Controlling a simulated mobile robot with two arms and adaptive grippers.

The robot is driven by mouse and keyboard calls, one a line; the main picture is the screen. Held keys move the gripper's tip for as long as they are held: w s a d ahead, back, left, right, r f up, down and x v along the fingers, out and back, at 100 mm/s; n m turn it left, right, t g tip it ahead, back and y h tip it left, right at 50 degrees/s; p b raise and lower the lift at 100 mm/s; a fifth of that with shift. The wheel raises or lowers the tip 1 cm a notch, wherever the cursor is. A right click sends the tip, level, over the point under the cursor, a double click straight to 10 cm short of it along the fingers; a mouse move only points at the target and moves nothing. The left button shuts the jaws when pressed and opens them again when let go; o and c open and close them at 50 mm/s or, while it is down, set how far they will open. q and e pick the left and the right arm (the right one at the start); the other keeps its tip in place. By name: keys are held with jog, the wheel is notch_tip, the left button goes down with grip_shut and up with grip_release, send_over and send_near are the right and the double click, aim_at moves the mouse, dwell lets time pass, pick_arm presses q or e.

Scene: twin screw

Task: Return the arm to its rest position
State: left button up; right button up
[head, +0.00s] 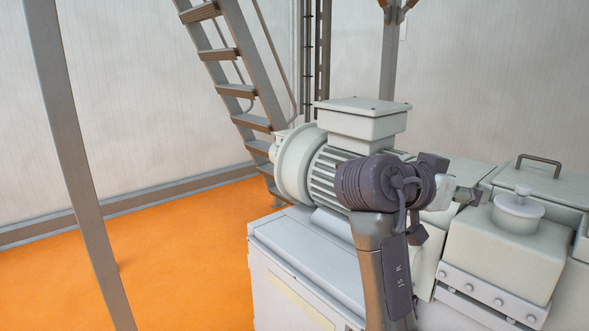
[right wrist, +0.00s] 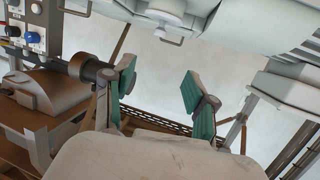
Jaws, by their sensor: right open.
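My right arm (head: 372,262) rises from the bottom of the head view, in front of the grey motor. Its wrist bends to the right. My right gripper (head: 470,196) points right, beside the machine's white feeder block; its fingers are small in that view. In the right wrist view the right gripper (right wrist: 160,93) is open, its two green-padded fingers well apart. Nothing is between them but the pale background. My left arm and left gripper are in neither view.
The motor (head: 325,172) with its box on top sits on the white machine base (head: 300,255). The feeder block (head: 508,245) stands at right. A metal stair (head: 240,90) is behind. Orange floor (head: 190,255) is clear at left, past a grey post (head: 75,150).

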jog(key=s+f+n+y, duration=0.2)
jog(key=f+n+y, duration=0.15)
jog(key=f, duration=1.05)
jog(key=s+f+n+y, duration=0.2)
jog(key=f+n+y, duration=0.15)
jog(key=f, duration=1.05)
jog(key=s+a+f+n+g+y, duration=0.2)
jog(key=s+a+f+n+y, duration=0.15)
jog(key=s+f, duration=0.75)
jog(key=s+a+f+n+g+y, duration=0.3)
jog(key=s+f, duration=0.5)
jog(key=s, duration=0.7)
notch_tip(320, 180, down, 27)
jog(key=s+a+n, duration=0.1)
jog(key=s, duration=0.1)
jog(key=s+d+f+g, duration=0.1)
jog(key=s+d+f, duration=0.2)
jog(key=s+f, duration=1.1)
jog(key=shift+s+f, duration=0.3)
jog(key=shift+s, duration=0.7)
